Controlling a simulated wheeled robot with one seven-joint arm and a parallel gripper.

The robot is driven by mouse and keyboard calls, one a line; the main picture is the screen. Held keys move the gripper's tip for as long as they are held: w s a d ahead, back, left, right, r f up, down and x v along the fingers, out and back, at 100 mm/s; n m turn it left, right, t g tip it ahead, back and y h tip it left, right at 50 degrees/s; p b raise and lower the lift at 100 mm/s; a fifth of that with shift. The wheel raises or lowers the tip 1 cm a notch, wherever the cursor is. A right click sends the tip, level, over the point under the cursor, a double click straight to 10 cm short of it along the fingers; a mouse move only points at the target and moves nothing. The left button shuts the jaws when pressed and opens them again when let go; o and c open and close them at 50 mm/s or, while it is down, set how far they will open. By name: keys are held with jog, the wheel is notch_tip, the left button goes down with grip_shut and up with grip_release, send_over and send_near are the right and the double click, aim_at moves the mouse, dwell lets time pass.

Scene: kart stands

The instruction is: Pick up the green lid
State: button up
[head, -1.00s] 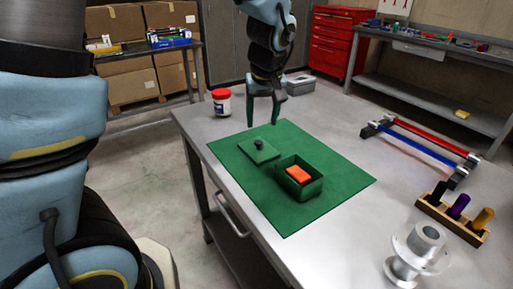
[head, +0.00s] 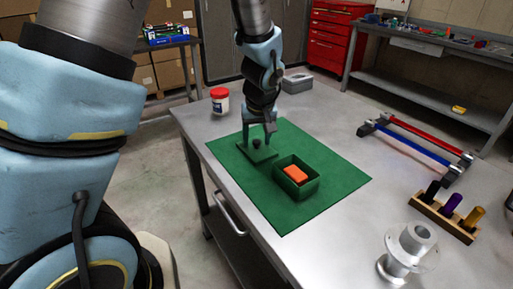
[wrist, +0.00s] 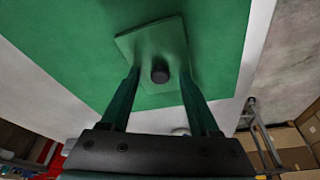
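The green lid (head: 258,153) is a flat square plate with a dark round knob, lying on the green mat (head: 318,209). It also shows in the wrist view (wrist: 150,42), its knob (wrist: 160,73) between my fingers. My gripper (head: 259,134) is open around the knob, with a finger on either side and a gap to each. In the wrist view my gripper (wrist: 160,85) shows the same spread fingers. The green box (head: 297,187) stands open beside the lid, with an orange block (head: 296,175) inside.
A white jar with a red lid (head: 220,101) stands at the table's back left. To the right are a rack with red and blue bars (head: 418,146), a wooden holder with several pegs (head: 443,218) and a metal flanged spool (head: 407,253). The mat's front part is clear.

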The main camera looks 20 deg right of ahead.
grip_shut()
jog(key=shift+r, duration=0.1)
dwell(0.5)
